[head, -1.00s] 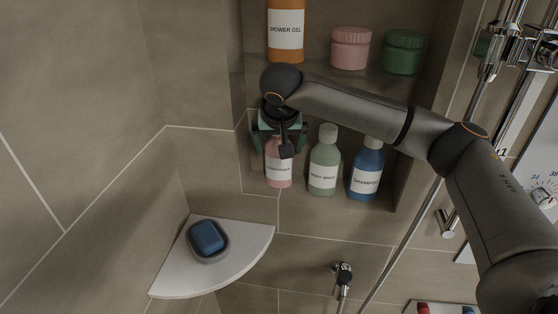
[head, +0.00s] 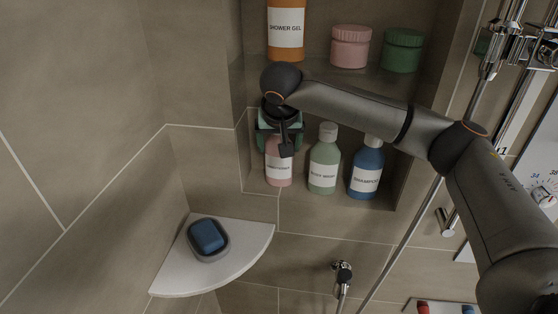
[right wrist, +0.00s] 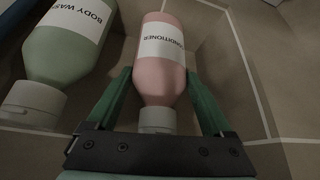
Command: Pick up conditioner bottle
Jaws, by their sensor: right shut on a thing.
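The pink conditioner bottle (head: 278,175) with a white label stands upright on the lower niche shelf, at the left end. My right gripper (head: 279,140) is at its upper part, and the wrist hides its top in the head view. In the right wrist view, the green fingers of the right gripper (right wrist: 160,78) are shut on the two sides of the conditioner bottle (right wrist: 161,75), with its white cap towards the palm. My left gripper is not in view.
A green body wash bottle (head: 323,175) stands just right of the conditioner, then a blue shampoo bottle (head: 366,178). The upper shelf (head: 335,78) holds shower gel (head: 286,35) and two jars. A corner shelf (head: 245,255) with blue soap (head: 207,236) is below left.

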